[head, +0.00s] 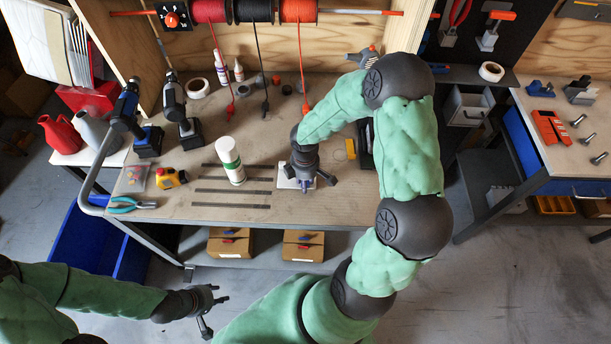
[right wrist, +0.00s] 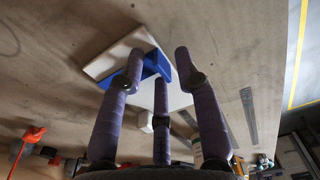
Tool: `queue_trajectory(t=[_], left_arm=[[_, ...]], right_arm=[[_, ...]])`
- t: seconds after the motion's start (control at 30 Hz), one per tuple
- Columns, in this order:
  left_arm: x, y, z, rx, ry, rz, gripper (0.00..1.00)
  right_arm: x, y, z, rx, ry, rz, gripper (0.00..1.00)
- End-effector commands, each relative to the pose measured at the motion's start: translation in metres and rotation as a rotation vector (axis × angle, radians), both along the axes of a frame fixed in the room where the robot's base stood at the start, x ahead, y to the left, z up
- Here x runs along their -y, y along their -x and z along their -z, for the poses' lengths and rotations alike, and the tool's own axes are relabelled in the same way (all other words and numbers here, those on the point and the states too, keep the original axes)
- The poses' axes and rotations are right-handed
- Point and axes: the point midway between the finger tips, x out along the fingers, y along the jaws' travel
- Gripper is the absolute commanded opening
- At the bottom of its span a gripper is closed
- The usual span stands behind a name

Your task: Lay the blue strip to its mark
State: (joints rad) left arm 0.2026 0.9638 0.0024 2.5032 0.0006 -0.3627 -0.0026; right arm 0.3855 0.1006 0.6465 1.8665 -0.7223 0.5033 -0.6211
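A small blue piece (right wrist: 154,66), seemingly the blue strip, lies on a white block (right wrist: 118,53) in the right wrist view. My right gripper (right wrist: 160,58) points down at it with fingers spread around it; I see no clear grip. In the head view the gripper (head: 305,186) stands over the white block (head: 286,183) and mostly hides the blue piece. Several long dark bands (head: 231,191), possibly the marks, run across the bench left of it. My left gripper (head: 215,312) is open and empty, low in front of the bench.
Pliers (head: 132,205), a yellow tape measure (head: 170,178) and drills (head: 180,112) are at the left. Strands hang from spools (head: 253,10) at the back. The bench front (head: 210,214) is clear.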

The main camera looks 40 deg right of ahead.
Motion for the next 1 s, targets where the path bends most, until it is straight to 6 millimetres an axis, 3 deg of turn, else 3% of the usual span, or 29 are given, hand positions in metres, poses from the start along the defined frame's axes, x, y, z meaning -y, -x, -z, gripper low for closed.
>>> queue_trajectory(t=[0.6, 1.0], left_arm=[[0.000, 0.000, 0.000, 0.000, 0.000, 0.000, 0.40], [0.000, 0.000, 0.000, 0.000, 0.000, 0.000, 0.40]], right_arm=[[0.000, -0.001, -0.103, 0.004, 0.001, 0.000, 0.33], [0.000, 0.000, -0.116, 0.001, -0.001, -0.001, 0.33]])
